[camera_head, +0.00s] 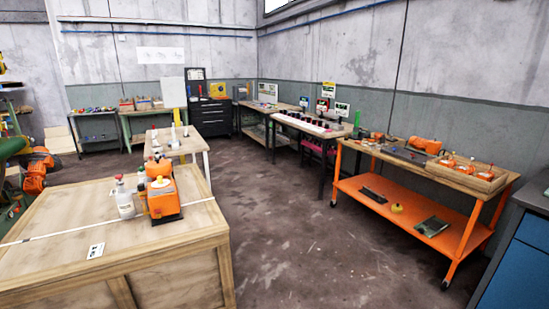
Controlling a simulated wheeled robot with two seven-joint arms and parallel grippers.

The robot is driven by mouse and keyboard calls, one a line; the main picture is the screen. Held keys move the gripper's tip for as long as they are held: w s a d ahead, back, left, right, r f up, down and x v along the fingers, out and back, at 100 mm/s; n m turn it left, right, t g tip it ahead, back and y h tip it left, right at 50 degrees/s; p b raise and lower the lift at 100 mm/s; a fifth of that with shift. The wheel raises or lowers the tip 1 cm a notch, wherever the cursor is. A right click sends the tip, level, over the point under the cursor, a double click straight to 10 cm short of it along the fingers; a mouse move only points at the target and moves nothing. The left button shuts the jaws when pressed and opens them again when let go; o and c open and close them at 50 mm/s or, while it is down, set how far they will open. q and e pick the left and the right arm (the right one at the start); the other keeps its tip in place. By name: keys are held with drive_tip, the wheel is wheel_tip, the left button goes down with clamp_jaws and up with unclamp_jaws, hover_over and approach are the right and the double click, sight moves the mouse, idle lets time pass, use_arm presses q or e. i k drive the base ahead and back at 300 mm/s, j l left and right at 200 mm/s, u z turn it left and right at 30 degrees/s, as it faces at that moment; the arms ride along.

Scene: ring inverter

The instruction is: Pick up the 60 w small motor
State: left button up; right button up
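No label reading 60 W is legible, so I cannot tell which thing is the small motor. An orange boxy device with a dark base (164,199) stands on the wooden crate at front left. On the wooden top of the orange cart at right lies an orange motor-like body (426,145). Several small orange pieces with red tops (448,162) sit in a wooden tray at that top's right end. A small yellow round piece (397,208) lies on the cart's lower shelf. Neither of my grippers shows in this view.
The large wooden crate (180,255) fills the front left, with a white bottle (124,199) on it. The orange cart (437,234) stands at right, beside a blue cabinet (525,262). Workbenches line the back wall. The dark floor (290,240) between crate and cart is clear.

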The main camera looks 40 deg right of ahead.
sight(447, 165)
drive_tip(key=i+l+z, duration=0.1)
drive_tip(key=l+z, duration=0.3)
drive_tip(key=i+l+z, duration=0.2)
drive_tip(key=l+z, duration=0.25)
drive_tip(key=i+l+z, duration=0.2)
drive_tip(key=z, duration=0.2)
drive_tip(key=i+l+z, duration=0.3)
drive_tip(key=z, duration=0.15)
drive_tip(key=i+l+z, duration=0.2)
drive_tip(key=z, duration=0.2)
drive_tip(key=i+l+z, duration=0.1)
drive_tip(key=i+z, duration=0.35)
drive_tip(key=i, duration=1.1)
drive_tip(key=i+z, duration=0.25)
drive_tip(key=i, duration=0.2)
drive_tip(key=i+j+z, duration=0.2)
drive_tip(key=i, duration=0.25)
drive_tip(key=i+z, duration=0.25)
drive_tip(key=i, duration=0.2)
drive_tip(key=i+j+z, duration=0.5)
drive_tip(key=j, duration=0.2)
drive_tip(key=j+z, duration=0.3)
drive_tip(key=j, duration=0.15)
